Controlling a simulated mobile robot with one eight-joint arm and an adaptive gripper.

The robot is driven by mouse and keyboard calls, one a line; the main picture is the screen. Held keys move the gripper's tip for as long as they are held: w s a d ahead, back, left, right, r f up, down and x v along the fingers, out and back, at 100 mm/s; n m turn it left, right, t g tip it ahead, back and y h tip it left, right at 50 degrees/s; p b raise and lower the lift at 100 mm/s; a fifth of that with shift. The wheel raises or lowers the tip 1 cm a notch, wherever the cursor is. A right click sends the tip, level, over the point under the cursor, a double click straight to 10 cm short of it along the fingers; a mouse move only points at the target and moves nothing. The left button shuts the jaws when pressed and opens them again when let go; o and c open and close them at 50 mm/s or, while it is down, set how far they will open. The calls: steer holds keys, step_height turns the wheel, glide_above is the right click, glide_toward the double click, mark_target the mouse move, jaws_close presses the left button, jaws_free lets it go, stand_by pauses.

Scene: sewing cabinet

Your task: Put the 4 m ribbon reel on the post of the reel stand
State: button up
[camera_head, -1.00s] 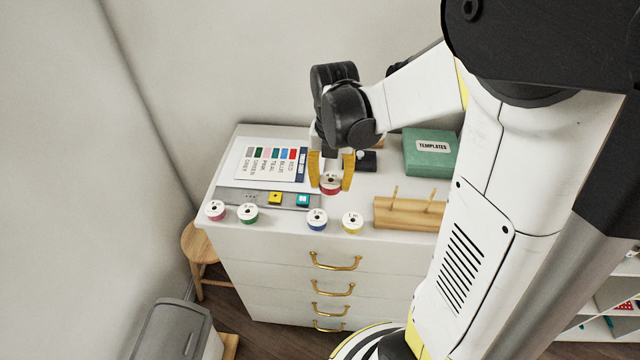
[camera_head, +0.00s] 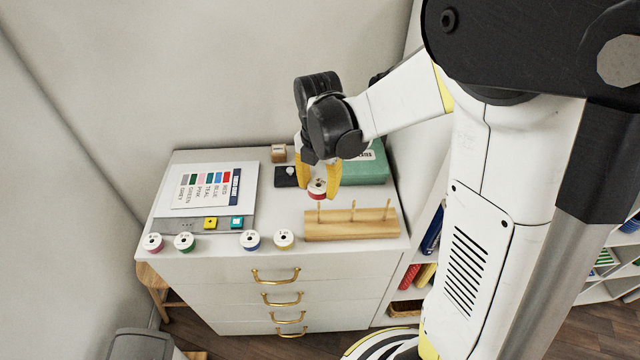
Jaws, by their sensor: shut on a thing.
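My gripper (camera_head: 318,191) has its yellow fingers shut on a red-rimmed ribbon reel (camera_head: 317,193) with a white top. The print on its label is too small to read. The wooden reel stand (camera_head: 350,231) lies along the right front of the cabinet top, with three upright posts. The held reel is just above the left post (camera_head: 319,212); whether it touches the post tip I cannot tell. The middle post (camera_head: 353,211) and right post (camera_head: 387,211) are bare.
A pink reel (camera_head: 153,243), green reel (camera_head: 185,243), blue reel (camera_head: 251,240) and yellow reel (camera_head: 284,239) line the front edge. A colour card (camera_head: 205,187), grey strip (camera_head: 178,225), black block (camera_head: 286,181), small wooden block (camera_head: 279,153) and green box (camera_head: 365,168) lie behind.

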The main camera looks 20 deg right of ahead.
steer(key=shift+f+b, duration=2.15)
steer(key=shift+f, duration=0.8)
steer(key=shift+f+b, duration=1.4)
steer(key=shift+f, duration=0.1)
steer(key=o, duration=1.1)
steer(key=shift+c, duration=0.2)
steer(key=shift+r, duration=0.1)
